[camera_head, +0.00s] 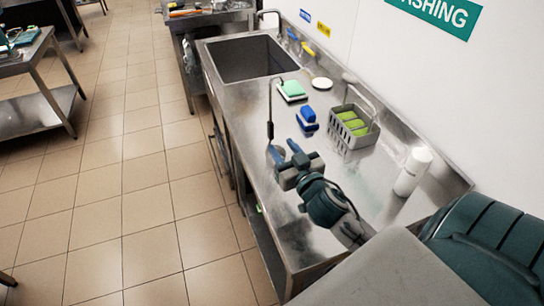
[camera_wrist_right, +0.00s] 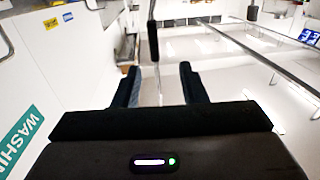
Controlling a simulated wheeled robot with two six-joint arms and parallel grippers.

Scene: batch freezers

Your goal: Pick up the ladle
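A thin ladle (camera_head: 270,110) with a dark grip shows over the steel counter, its line running up from near my fingertips to a bend. I cannot tell whether it touches the counter. In the right wrist view its dark grip (camera_wrist_right: 152,40) comes down from the top edge, and a thin rod lines up with the gap between the fingers. My right gripper (camera_head: 284,150) is open, with its fingertips just by the near end of the ladle; it also shows in the right wrist view (camera_wrist_right: 158,72). Neither finger visibly touches the rod. My left gripper is not in view.
A sink (camera_head: 250,58) lies at the far end of the steel counter (camera_head: 235,110).

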